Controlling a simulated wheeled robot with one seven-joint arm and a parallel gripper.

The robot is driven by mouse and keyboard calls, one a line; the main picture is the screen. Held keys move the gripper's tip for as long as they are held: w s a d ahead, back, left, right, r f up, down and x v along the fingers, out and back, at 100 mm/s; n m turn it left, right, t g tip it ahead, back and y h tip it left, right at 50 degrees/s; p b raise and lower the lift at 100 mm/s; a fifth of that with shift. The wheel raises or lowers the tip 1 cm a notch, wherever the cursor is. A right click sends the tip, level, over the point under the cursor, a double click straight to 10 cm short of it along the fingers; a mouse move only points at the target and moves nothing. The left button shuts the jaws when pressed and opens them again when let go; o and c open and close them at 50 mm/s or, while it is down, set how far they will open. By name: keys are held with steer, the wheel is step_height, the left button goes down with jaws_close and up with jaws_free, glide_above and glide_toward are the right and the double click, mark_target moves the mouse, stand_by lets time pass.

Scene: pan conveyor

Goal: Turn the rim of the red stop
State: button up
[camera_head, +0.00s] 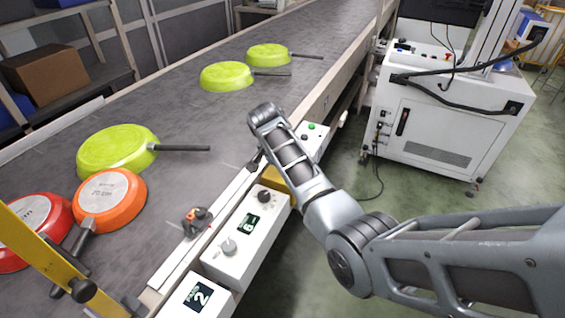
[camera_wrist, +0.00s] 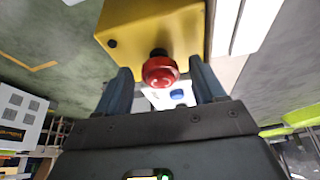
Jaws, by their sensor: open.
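The red stop (camera_wrist: 160,71) is a round red mushroom button on a dark neck, standing out from a yellow box (camera_wrist: 185,28). In the wrist view it lies between the two open fingers of my gripper (camera_wrist: 163,85), with gaps visible on both sides. I cannot tell how far its rim reaches in between the fingertips. In the head view, part of the yellow box (camera_head: 277,179) shows beside the conveyor, and my arm hides the red stop and my fingertips.
White control boxes (camera_head: 232,252) with knobs and small displays line the conveyor edge. Lime pans (camera_head: 115,150), an orange pan (camera_head: 108,200) and a red pan (camera_head: 30,232) lie on the belt (camera_head: 200,125). A white cabinet (camera_head: 445,115) stands at the right.

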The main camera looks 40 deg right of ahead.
steer(key=v, duration=0.7)
steer(key=shift+a+r, duration=0.2)
steer(key=shift+r, duration=0.15)
steer(key=shift+s, duration=0.15)
